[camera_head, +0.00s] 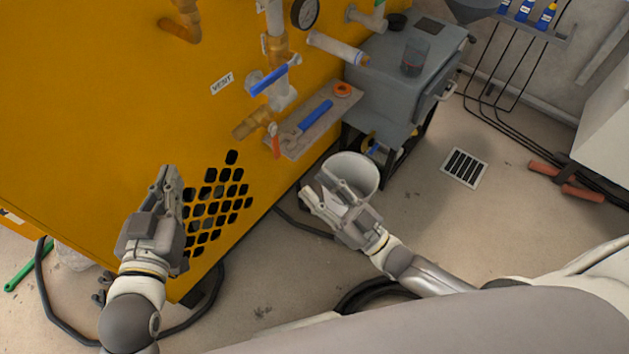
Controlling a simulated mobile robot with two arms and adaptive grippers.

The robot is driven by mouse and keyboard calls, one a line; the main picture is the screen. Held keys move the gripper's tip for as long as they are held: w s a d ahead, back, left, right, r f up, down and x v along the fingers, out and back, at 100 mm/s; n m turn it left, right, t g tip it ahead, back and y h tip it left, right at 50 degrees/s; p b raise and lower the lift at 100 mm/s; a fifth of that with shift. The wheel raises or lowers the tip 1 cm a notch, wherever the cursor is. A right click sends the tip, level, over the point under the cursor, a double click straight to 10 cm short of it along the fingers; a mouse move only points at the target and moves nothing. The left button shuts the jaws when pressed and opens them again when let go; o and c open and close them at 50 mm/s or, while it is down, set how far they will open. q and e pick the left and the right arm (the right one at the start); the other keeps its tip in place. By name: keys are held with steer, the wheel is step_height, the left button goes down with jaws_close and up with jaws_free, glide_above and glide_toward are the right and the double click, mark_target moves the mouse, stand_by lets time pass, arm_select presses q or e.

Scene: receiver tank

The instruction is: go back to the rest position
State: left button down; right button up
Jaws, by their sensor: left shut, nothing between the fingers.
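My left gripper (169,174) is shut and empty. It points up in front of the yellow tank's (90,110) front panel, left of the dark vent grille (218,195). I cannot tell whether it touches the panel. My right gripper (314,184) looks open, with its fingers apart. It is in front of a white bucket (365,168) on the floor and hides the bucket's lower left part. Nothing is clearly seen in its fingers.
A small shelf (335,110) with a blue-handled tool (316,115) and an orange ring (342,89) juts from the tank. Valves and a gauge (305,12) are above. A grey cabinet (380,75) stands behind. Dark hoses lie on the floor. Floor around the drain (464,167) is clear.

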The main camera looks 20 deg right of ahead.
stand_by(0.4)
